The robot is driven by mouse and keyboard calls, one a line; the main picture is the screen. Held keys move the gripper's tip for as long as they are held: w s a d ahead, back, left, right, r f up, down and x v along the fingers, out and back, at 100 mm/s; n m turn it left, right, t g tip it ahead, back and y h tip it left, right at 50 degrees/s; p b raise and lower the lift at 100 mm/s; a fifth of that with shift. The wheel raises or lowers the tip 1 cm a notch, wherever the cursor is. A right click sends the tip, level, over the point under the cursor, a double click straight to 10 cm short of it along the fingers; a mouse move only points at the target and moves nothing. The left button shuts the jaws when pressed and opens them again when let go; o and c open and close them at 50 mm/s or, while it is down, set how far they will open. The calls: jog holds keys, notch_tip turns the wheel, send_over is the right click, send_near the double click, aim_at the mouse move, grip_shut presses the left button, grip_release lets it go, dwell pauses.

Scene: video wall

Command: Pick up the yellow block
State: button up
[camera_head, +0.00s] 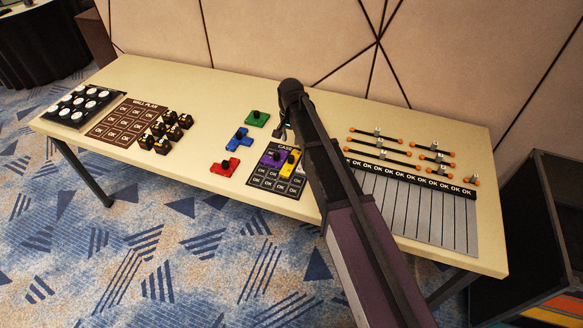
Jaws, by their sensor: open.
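My gripper (283,134) shows only in small part at the end of my arm, above the table and a little beyond the yellow block. It is open and appears empty. My arm comes in from the lower right and passes close to the right side of the yellow block.
Left of the mat are a green block (257,118), a blue block (238,140) and a red block (224,167). Further left are small black objects (165,131) and a wall plan mat (113,121). Rods (379,151) lie on the right. A wall stands behind the table (200,82).

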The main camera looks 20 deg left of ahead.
aim_at(291, 156)
jog(key=shift+f+b, duration=1.9)
jog(key=shift+f, duration=0.3)
jog(key=shift+f, duration=0.15)
notch_tip(291, 156, down, 5)
jog(key=b, duration=0.5)
grip_shut()
